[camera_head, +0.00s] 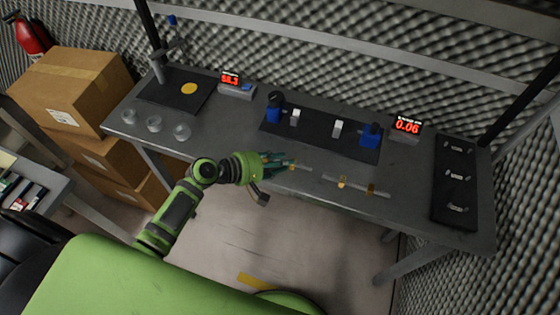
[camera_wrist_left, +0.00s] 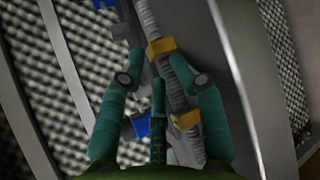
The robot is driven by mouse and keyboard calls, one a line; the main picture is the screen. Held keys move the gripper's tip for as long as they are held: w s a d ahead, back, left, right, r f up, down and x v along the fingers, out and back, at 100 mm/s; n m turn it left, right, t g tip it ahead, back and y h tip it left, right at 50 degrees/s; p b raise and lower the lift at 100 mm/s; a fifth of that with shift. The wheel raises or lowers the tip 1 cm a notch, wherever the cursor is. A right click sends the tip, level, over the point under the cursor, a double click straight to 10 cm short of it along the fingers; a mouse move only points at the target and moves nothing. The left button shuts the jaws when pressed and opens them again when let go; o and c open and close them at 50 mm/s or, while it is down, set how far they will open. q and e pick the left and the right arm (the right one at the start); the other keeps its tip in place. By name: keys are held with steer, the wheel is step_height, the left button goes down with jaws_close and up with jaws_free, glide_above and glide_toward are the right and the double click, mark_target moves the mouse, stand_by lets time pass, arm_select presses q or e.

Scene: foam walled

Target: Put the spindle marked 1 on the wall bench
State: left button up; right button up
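My left gripper (camera_head: 280,163), with teal fingers, is at the front edge of the long grey wall bench (camera_head: 225,135). A thin grey spindle (camera_head: 304,168) with a brass-coloured band sticks out to the right from its fingertips. A second grey spindle (camera_head: 357,188) with two brass bands is farther right along the front edge. No number is legible on either. In the left wrist view the fingers (camera_wrist_left: 160,82) stand apart with a banded grey spindle (camera_wrist_left: 185,148) between or beneath them. Whether they grip it is unclear. My right gripper is not in view.
A black mat (camera_head: 318,138) carries two blue fixtures and white blocks behind the spindles. Red displays (camera_head: 407,126), glass dishes (camera_head: 153,124) and a black panel (camera_head: 455,205) of small parts stand on the bench. Cardboard boxes (camera_head: 85,90) are left.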

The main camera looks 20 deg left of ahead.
arm_select(q)
steer(key=shift+r+p, duration=0.3)
steer(key=shift+r, duration=0.05)
steer(key=shift+a+r+p, duration=0.1)
steer(key=shift+r+p, duration=0.3)
steer(key=shift+r, duration=0.1)
steer(key=b+v, duration=0.2)
steer(key=v, duration=0.9)
steer(key=shift+s+a, duration=0.25)
